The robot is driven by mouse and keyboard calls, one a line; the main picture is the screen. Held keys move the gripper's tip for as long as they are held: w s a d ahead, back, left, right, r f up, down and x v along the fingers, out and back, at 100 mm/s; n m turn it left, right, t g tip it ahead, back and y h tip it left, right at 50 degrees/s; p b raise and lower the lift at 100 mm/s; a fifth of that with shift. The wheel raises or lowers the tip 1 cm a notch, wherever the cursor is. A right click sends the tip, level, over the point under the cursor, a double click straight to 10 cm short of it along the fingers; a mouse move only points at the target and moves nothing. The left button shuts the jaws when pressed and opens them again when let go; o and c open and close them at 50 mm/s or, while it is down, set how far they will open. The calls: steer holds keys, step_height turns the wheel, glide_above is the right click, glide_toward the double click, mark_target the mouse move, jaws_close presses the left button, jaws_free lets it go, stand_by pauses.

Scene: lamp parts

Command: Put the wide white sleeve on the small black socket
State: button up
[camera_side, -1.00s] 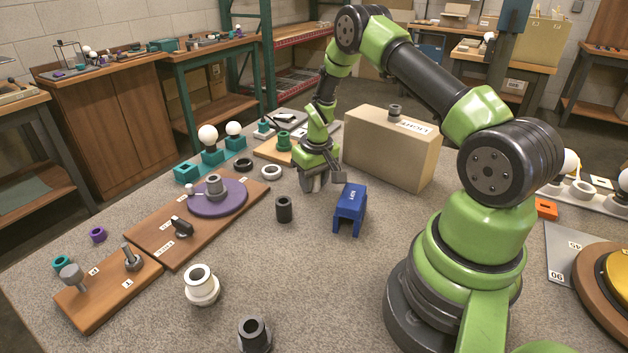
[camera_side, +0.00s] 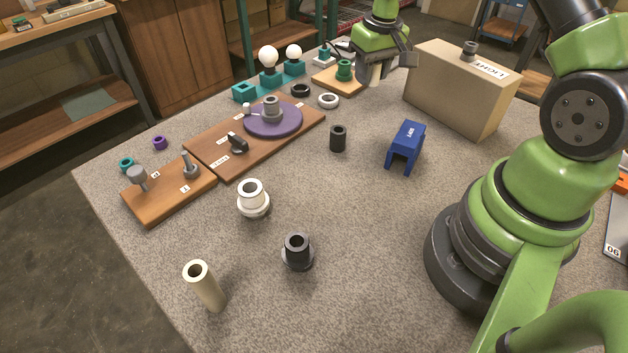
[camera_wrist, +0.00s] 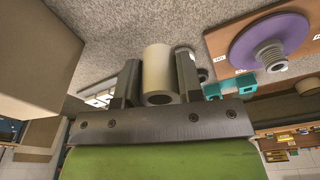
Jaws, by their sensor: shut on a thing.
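My gripper (camera_wrist: 159,64) is shut on a pale, cream-white sleeve (camera_wrist: 158,72), a hollow cylinder with its open end facing the wrist camera. The sleeve shows in the side view (camera_side: 376,74) below my gripper, near the left end of the beige box; whether it touches the table is unclear. A small plain black hollow cylinder (camera_side: 338,139) stands upright mid-table. A dark flanged socket (camera_side: 297,252) stands upright nearer the camera. Which of these two is the small black socket I cannot tell. Both are well apart from my gripper.
A white flanged piece (camera_side: 253,198) and a tall narrow cream tube (camera_side: 205,287) stand at the front left. A blue bridge-shaped block (camera_side: 406,147) and the beige box (camera_side: 460,88) stand at the right. Wooden boards with a purple disc (camera_side: 290,122) lie at the left.

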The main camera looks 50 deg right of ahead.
steer(key=w+a+r+n, duration=0.15)
steer(key=a+n, duration=0.35)
steer(key=a, duration=0.7)
steer(key=s+a+r+n+y, duration=0.1)
steer(key=s+a+r+n, duration=0.15)
steer(key=a+n, duration=0.4)
steer(key=s+a+r+n+y, duration=0.1)
steer(key=s+a+n, duration=0.25)
steer(key=a, duration=0.65)
steer(key=n+g, duration=0.1)
steer(key=n, duration=0.4)
glide_above(298, 253)
steer(key=w, duration=0.1)
step_height(298, 253, down, 4)
steer(key=r, duration=0.1)
steer(key=shift+d+f, duration=0.2)
steer(key=shift+f, duration=1.15)
steer(key=shift+d+f, duration=0.2)
steer(key=shift+f, duration=1.15)
